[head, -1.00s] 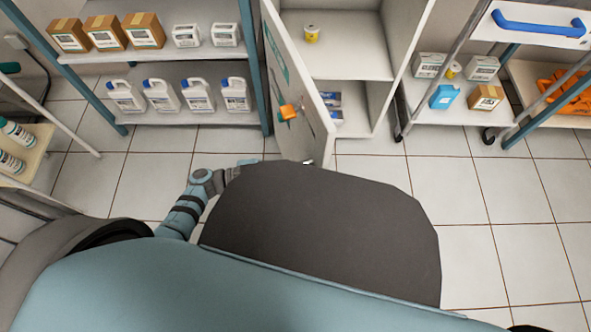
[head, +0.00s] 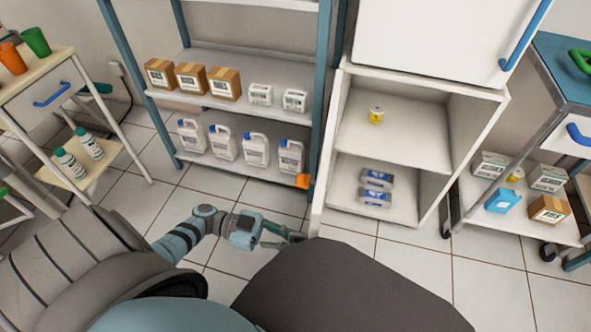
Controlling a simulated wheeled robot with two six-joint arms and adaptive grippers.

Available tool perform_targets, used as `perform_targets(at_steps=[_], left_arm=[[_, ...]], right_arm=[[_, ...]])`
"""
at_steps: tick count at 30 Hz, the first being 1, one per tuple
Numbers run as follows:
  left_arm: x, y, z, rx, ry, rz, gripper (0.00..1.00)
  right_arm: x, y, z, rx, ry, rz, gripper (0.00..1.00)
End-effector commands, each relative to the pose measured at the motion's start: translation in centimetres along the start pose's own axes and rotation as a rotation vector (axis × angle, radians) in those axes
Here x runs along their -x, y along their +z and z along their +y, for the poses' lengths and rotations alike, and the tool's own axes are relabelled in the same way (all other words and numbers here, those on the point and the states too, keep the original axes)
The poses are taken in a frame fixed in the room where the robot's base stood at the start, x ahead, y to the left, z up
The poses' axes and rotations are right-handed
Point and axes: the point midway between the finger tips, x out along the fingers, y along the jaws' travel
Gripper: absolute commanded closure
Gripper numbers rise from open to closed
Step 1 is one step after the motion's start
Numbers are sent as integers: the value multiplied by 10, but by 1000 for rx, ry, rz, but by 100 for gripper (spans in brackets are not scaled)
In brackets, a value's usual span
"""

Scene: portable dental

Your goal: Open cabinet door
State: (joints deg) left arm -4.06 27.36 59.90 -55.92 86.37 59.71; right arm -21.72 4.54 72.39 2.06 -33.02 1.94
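The white cabinet (head: 349,140) stands open in the middle of the head view. Its lower door (head: 318,180) is swung wide and shows almost edge-on at the left of the opening. The orange handle (head: 303,181) sits on the door's outer side, facing left. My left gripper (head: 290,237) is low beside the door's near lower end, close to its outer face. Whether it touches the door is unclear. Its fingers are small and angled, so their opening is hard to judge, and it is away from the handle. My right gripper is out of view.
Inside the cabinet are a yellow-labelled jar (head: 376,115) and blue-white packs (head: 376,187). A shelf rack with boxes and jugs (head: 256,150) stands close on the left. A cart (head: 465,195) stands to the right. Tiled floor is clear in front.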

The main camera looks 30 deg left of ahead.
Motion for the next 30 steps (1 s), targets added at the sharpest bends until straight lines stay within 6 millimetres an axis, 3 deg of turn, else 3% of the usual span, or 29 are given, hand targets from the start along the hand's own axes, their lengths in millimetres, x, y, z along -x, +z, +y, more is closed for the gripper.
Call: perform_targets(at_steps=[1,3,19,23,30], left_arm=[[0,0,0,1,0,0,80],[0,0,0,1,1,0,69],[7,0,0,0,2,1,68],[34,0,-1,1,0,-2,68],[102,0,-3,-1,-4,-1,68]], right_arm=[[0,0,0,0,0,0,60],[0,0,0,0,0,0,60],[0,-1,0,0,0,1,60],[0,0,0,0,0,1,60],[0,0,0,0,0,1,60]])
